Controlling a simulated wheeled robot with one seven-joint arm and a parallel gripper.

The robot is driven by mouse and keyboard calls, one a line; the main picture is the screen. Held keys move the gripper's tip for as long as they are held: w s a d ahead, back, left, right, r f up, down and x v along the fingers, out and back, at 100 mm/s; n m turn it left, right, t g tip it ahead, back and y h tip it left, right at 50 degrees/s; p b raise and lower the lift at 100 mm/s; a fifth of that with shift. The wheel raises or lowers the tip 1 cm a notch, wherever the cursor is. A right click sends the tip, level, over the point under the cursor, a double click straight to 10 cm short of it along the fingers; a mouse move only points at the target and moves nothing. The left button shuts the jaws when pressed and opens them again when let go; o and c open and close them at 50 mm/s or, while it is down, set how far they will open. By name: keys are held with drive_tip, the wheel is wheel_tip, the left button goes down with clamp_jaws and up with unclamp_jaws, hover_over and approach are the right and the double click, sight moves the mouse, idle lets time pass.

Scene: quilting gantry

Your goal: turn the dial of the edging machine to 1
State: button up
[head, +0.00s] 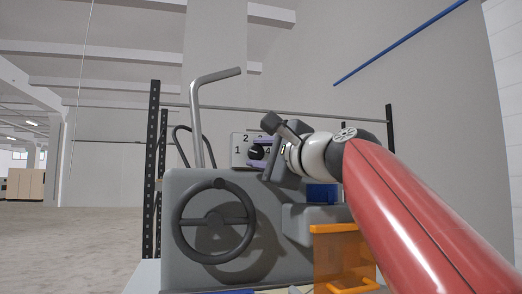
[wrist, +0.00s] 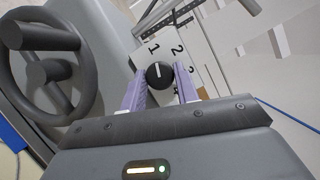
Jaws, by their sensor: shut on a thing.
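The edging machine (head: 180,272) is a grey body with a handwheel on its front. Its black dial (wrist: 158,77) sits on a white plate (wrist: 126,42) with printed numbers around it. In the wrist view the dial's white mark points up, close to the 1 and on the side toward the 2. My gripper (wrist: 160,84) has its two purple fingers on either side of the dial, shut on it. In the head view my gripper (head: 262,150) reaches in from the right and partly covers the dial (head: 254,153); the 1 and 2 show there.
The grey handwheel (head: 214,221) stands out below the dial. A bent grey bar (head: 197,120) rises left of the plate. An orange translucent guard (head: 342,255) is at the machine's lower right. Black rack posts (head: 151,185) stand behind; open floor lies to the left.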

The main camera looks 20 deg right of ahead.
drive_tip(key=shift+n, duration=0.4)
drive_tip(key=o, duration=1)
drive_tip(key=shift+c, duration=0.2)
drive_tip(key=r+b+v, duration=0.1)
drive_tip(key=v, duration=0.6)
drive_tip(key=shift+s+d+f, duration=0.15)
drive_tip(key=shift+s+f, duration=0.2)
drive_tip(key=shift+f, duration=0.15)
